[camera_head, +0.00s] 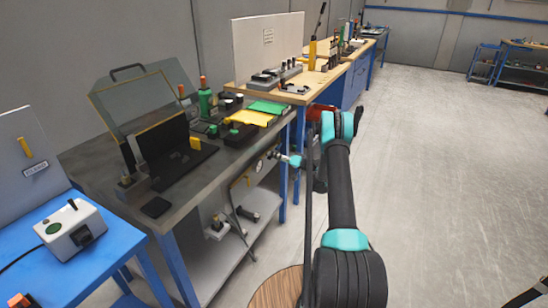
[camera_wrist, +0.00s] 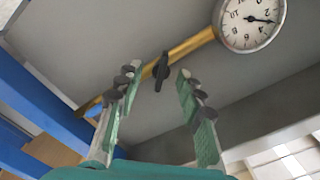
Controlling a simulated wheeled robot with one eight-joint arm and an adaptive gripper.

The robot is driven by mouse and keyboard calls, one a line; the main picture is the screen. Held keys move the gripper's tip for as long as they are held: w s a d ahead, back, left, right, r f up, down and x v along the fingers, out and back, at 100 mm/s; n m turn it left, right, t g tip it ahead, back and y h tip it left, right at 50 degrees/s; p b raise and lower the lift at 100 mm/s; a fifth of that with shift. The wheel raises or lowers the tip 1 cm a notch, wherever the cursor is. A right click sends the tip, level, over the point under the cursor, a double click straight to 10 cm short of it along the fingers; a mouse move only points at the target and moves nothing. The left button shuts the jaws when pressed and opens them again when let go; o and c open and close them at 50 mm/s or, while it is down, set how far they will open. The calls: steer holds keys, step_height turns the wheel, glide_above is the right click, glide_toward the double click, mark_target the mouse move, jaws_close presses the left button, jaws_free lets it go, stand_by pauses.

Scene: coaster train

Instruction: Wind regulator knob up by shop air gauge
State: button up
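In the wrist view the air gauge (camera_wrist: 250,22) is a round white dial in a grey rim with a dark needle pointing right. It sits at the upper right end of a brass pipe (camera_wrist: 195,46). A small dark handle or knob (camera_wrist: 161,72) stands on the pipe; I cannot tell for sure that it is the regulator knob. My gripper (camera_wrist: 160,84) is open, its green fingers on either side of this dark part and seemingly short of it. In the head view my gripper (camera_head: 293,160) is small beside the workbench front, and the knob is not clear there.
The dark-topped workbench (camera_head: 85,160) carries a tilted clear panel, a black device, and green and yellow blocks. Its lower shelf (camera_head: 215,262) holds small fittings. A blue table (camera_head: 75,265) with a white box stands at left. Open floor (camera_head: 430,150) lies to the right.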

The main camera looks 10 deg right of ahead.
steer(key=v, duration=1.1)
steer(key=shift+s+d, duration=0.15)
steer(key=shift+d, duration=0.1)
steer(key=s+a+r+g+h, duration=0.3)
steer(key=s+a+r, duration=0.1)
steer(key=a+r, duration=0.35)
steer(key=s+a+r+m+g+h, duration=0.1)
steer(key=s+a+r+h, duration=0.15)
steer(key=s, duration=0.35)
steer(key=s+a+r+g+h, duration=0.1)
steer(key=s+a+r, duration=0.1)
steer(key=s+r, duration=0.35)
steer(key=s+d+f+h, duration=0.1)
steer(key=s+h, duration=0.1)
steer(key=s, duration=0.8)
steer(key=s+d+g+h, duration=0.1)
steer(key=s+d+h, duration=0.1)
steer(key=s, duration=0.9)
steer(key=s+d+f+h, duration=0.1)
steer(key=s+h, duration=0.3)
steer(key=s, duration=0.7)
steer(key=shift+s+d+f+m, duration=0.25)
steer(key=shift+d+f+m, duration=0.15)
steer(key=shift+d, duration=0.1)
